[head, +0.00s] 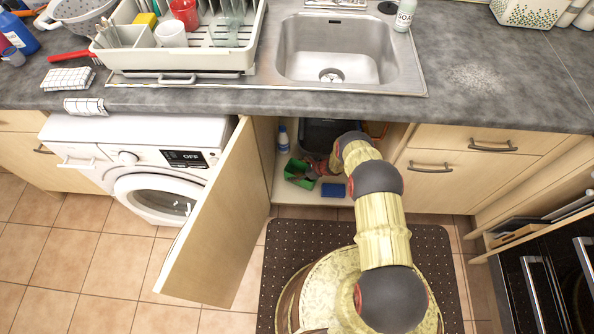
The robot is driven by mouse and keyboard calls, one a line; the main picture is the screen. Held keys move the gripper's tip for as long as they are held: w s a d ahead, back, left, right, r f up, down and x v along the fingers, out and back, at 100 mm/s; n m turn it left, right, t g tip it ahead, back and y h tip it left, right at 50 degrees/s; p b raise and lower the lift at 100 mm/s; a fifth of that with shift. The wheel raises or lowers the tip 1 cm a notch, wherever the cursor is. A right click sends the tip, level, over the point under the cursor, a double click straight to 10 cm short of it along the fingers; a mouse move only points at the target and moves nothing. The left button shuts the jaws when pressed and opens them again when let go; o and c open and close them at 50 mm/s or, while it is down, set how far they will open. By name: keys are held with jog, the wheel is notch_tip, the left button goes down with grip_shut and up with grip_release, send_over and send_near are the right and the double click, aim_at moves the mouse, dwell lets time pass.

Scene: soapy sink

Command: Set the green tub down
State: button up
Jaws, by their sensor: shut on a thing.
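The green tub (298,174) is inside the open cupboard under the sink, at the left part of its floor. It looks tilted, and I cannot tell whether it touches the cupboard floor. My gripper (312,173) reaches into the cupboard and is shut on the tub's right side. The fingertips are small and partly hidden by the tub and my arm.
A blue box (333,190) lies right of the tub near the cupboard's front edge. A white bottle (283,139) stands behind it at left. A dark bin (320,135) is at the back. The open cupboard door (222,220) stands out at left.

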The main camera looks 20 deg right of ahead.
jog(key=shift+w+f, duration=0.1)
jog(key=shift+f, duration=0.05)
jog(key=o, duration=1.2)
jog(key=shift+o, duration=0.3)
